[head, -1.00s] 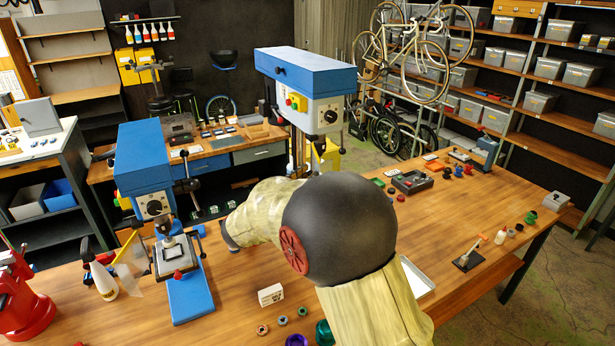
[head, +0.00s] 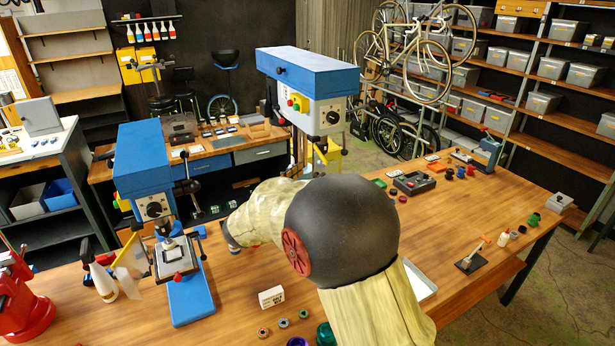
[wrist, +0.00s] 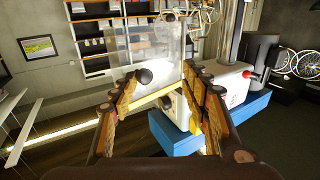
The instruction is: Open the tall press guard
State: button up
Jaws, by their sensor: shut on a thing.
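The tall press (head: 305,72) has a blue top and a pale front with coloured buttons; it stands behind my arm in the head view. Its blue top (wrist: 185,135) also shows low in the wrist view. The clear guard (wrist: 150,45), with a yellow lower edge and a dark round knob beside it, lies beyond and between my fingers in the wrist view. My gripper (wrist: 168,82) is shut on the guard, its fingers some way apart; the exact contact is hard to make out. In the head view my arm hides the gripper.
A shorter blue press (head: 142,160) stands left on the wooden bench (head: 240,290). A white box (head: 271,297) and small coloured parts lie near the front. A dark tray (head: 412,183) and a small stand (head: 470,258) lie to the right. The bench's right-hand middle is mostly clear.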

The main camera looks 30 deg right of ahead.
jog(key=v, duration=1.2)
